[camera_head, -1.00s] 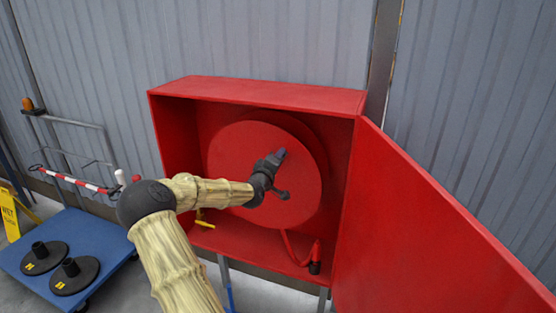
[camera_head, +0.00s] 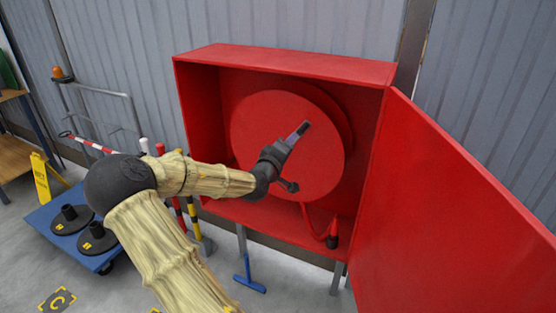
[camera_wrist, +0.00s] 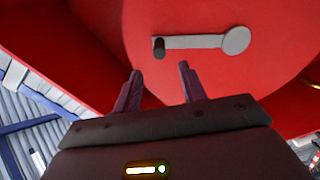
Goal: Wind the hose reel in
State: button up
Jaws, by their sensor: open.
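The red hose reel (camera_head: 268,128) is a round disc inside an open red wall cabinet (camera_head: 290,63). A crank arm (camera_wrist: 196,42) with a round grey hub and a small dark handle (camera_wrist: 159,47) shows on the reel face in the wrist view. My gripper (camera_head: 303,127) is in front of the reel in the head view. In the wrist view my gripper (camera_wrist: 160,74) is open and empty, its two fingers apart, with the handle beyond the fingertips and not between them. A red hose (camera_head: 315,227) with a dark nozzle (camera_head: 332,241) hangs at the cabinet's lower right.
The cabinet door (camera_head: 445,200) stands open to the right. At left are a blue trolley (camera_head: 58,230) with dark round bases, a yellow sign (camera_head: 40,178) and striped posts (camera_head: 193,212). A blue T-shaped piece (camera_head: 249,284) is below the cabinet.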

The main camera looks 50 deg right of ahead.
jog(key=v, duration=0.6)
jog(key=shift+a, duration=0.4)
jog(key=shift+b, duration=0.3)
jog(key=m+b, duration=0.2)
jog(key=m, duration=1.1)
jog(key=shift+s+a, duration=0.1)
jog(key=shift+s, duration=0.05)
